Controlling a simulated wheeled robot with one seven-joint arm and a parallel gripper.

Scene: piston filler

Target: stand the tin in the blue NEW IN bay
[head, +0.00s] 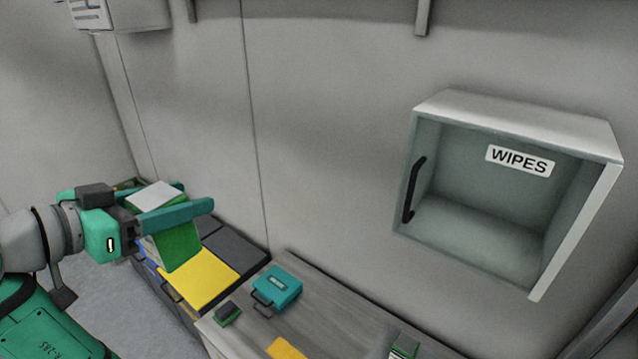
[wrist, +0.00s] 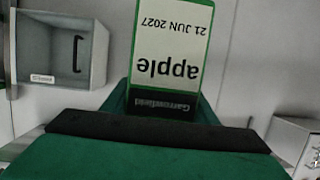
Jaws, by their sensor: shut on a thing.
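My gripper (head: 178,212) is at the left in the head view, shut on a green and white box-shaped tin (head: 178,248). In the wrist view the tin (wrist: 172,50) stands out between the fingers. Its label reads "apple" and "21 JUN 2027", upside down in the picture. The gripper holds it raised, over or in front of a row of coloured bays. A strip of blue (head: 149,263) shows just below and left of the tin. I cannot read any NEW IN sign, and the arm and tin hide most of that area.
A yellow panel (head: 200,278) and dark grey panels (head: 236,250) lie right of the tin. A counter (head: 330,310) carries a teal case (head: 277,288), a small dark green block (head: 228,313) and an orange piece (head: 287,349). An open WIPES cabinet (head: 480,225) hangs on the right wall.

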